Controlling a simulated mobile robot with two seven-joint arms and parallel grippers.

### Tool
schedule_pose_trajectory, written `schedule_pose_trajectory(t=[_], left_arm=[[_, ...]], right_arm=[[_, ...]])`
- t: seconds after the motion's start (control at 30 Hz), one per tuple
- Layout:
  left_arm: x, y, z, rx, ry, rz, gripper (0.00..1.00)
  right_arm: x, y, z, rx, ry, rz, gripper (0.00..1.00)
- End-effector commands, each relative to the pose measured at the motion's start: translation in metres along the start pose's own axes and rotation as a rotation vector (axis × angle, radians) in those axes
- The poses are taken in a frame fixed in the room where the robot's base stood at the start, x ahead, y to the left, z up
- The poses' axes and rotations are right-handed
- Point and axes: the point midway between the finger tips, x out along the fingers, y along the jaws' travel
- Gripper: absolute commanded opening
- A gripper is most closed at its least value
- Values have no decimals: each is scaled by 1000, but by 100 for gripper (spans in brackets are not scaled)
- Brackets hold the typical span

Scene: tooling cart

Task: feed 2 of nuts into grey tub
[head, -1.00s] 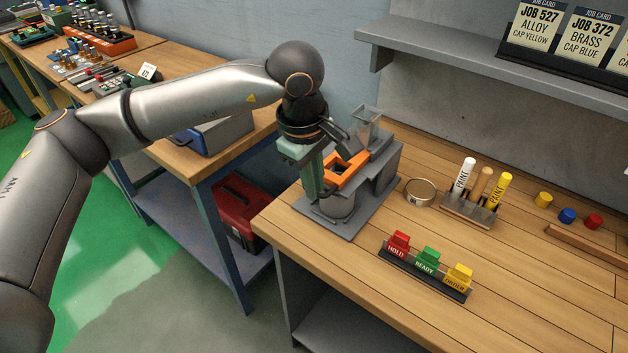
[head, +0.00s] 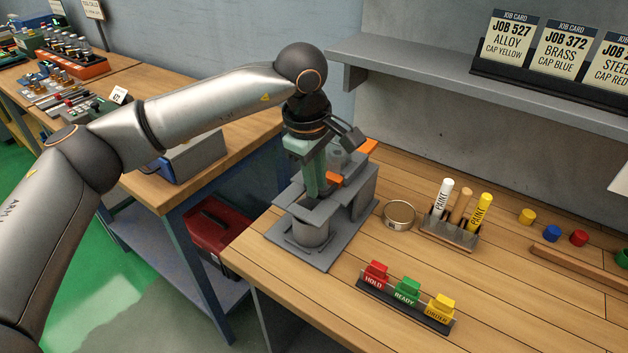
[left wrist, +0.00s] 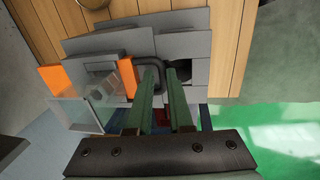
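The feeder's orange-sided slide (head: 369,147) runs under a clear hopper (head: 337,158). Both also show in the left wrist view, the slide (left wrist: 124,76) and the hopper (left wrist: 85,112). My left gripper (head: 316,193) points down at the slide's near end. In the left wrist view its green fingers (left wrist: 168,72) are close together, with one bar of a dark loop handle (left wrist: 150,60) between them. The grey tub (head: 311,232) stands on the feeder base below the slide's grey plate; its inside is hidden. My right gripper is out of view.
A round tin (head: 399,215) and a paint marker stand (head: 450,230) are right of the feeder. A sign holder (head: 404,302) lies in front. A shelf (head: 480,85) hangs above. The bench's front right is clear.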

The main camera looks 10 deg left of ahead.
Motion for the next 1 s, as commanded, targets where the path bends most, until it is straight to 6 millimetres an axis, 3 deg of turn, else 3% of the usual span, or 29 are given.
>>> schedule_pose_trajectory(t=[0.03,0.23,0.57,0.67,1.0], left_arm=[[-2,2,0,-1,0,9,20],[-2,1,0,-2,-1,4,42],[-6,0,0,-2,-1,1,42],[-19,1,0,-1,0,4,42],[-92,1,0,-2,0,6,42]], right_arm=[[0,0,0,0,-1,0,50],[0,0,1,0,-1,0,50],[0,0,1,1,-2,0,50],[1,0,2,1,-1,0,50],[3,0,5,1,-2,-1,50]])
